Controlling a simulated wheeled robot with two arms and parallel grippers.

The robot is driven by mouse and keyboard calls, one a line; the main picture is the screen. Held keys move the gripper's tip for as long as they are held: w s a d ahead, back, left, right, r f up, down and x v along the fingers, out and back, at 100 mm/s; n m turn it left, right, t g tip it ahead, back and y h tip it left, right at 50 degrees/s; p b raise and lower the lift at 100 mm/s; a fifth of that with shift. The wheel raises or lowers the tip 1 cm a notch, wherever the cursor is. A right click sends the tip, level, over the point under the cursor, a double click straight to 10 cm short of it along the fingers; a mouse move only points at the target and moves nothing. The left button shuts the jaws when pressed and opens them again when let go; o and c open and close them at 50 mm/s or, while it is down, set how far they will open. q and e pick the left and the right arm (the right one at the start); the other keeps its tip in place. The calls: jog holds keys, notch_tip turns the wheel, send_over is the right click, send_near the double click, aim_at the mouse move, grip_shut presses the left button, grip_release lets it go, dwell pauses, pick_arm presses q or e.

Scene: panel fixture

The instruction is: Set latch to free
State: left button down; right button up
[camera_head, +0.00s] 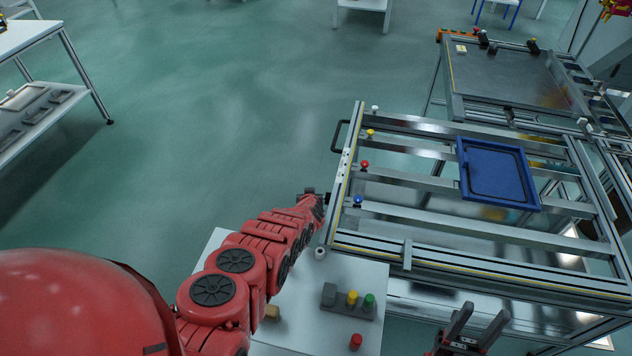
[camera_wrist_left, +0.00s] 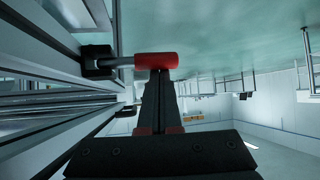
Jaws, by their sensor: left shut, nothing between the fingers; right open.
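A latch with a red cylindrical handle (camera_wrist_left: 155,61) shows in the left wrist view. A metal rod joins it to a black block (camera_wrist_left: 98,62) on the fixture's aluminium frame. My left gripper (camera_wrist_left: 160,78) is shut and empty, its fingertips at the handle; I cannot tell whether they touch. In the head view my left gripper (camera_head: 318,200) is beside the fixture's left edge, and the latch is not clear there. My right gripper (camera_head: 475,325) is open and empty at the bottom, in front of the fixture.
The panel fixture (camera_head: 400,122) holds a blue panel (camera_head: 497,174). White, yellow, red (camera_head: 364,163) and blue (camera_head: 357,199) knobs line its left side. A black handle (camera_head: 336,135) sticks out there. A white side table (camera_head: 310,335) carries small coloured pieces. Open floor lies left.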

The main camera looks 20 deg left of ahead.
pick_arm(q)
jog(key=shift+s+d+p, duration=0.3)
jog(key=shift+s+p, duration=0.2)
jog(key=shift+s, duration=0.05)
jog(key=shift+s+d+p, duration=0.25)
jog(key=shift+s+p, duration=0.25)
jog(key=shift+s+d+f, duration=0.1)
jog(key=shift+s+d, duration=0.2)
dwell(0.6)
